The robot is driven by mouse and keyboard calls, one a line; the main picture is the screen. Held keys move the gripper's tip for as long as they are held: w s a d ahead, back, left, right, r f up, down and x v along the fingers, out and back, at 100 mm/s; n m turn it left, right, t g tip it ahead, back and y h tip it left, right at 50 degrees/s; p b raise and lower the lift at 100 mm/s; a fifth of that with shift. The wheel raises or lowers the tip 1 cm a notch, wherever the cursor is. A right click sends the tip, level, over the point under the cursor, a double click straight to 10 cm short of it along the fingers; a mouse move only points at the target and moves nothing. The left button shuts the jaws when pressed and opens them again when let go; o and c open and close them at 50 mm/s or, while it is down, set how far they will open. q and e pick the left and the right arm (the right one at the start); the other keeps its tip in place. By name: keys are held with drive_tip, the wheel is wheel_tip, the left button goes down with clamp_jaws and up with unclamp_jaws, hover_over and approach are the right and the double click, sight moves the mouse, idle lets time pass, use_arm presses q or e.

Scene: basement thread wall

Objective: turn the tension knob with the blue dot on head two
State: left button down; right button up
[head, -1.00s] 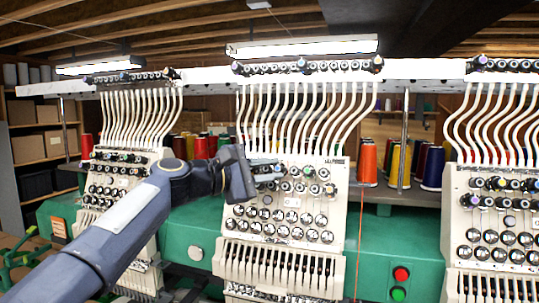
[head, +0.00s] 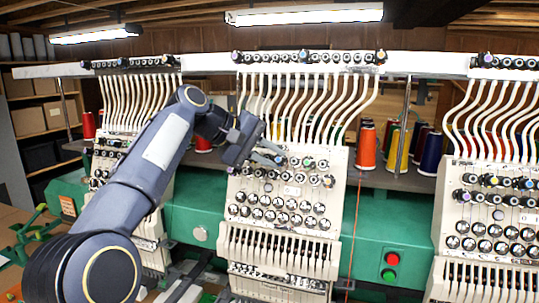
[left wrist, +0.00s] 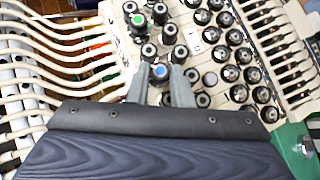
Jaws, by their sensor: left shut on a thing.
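The middle sewing head's cream panel (head: 284,190) carries rows of black tension knobs. My left gripper (head: 274,153) is at the upper left of this panel, in front of its top rows. In the left wrist view a knob with a blue dot (left wrist: 160,72) sits between the two grey fingertips of my left gripper (left wrist: 161,80), which are shut on its sides. In the head view the gripper covers this knob, so its dot cannot be made out there. My right gripper is in neither view.
A knob with a green dot (left wrist: 138,20) and other black knobs crowd close to the fingers. White thread tubes (head: 320,105) run down to the panel top. Thread cones (head: 366,147) stand behind. Red and green buttons (head: 391,266) sit on the green beam at right.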

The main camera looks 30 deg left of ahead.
use_arm(q)
drive_tip(key=shift+m+g, duration=0.3)
drive_tip(key=shift+m, duration=0.1)
drive_tip(key=shift+d+y, duration=0.1)
drive_tip(key=shift+y, duration=0.2)
drive_tip(key=c, duration=1.3)
unclamp_jaws()
drive_tip(key=v, duration=0.7)
drive_tip(key=shift+s+r, duration=0.25)
drive_tip(key=shift+r, duration=0.1)
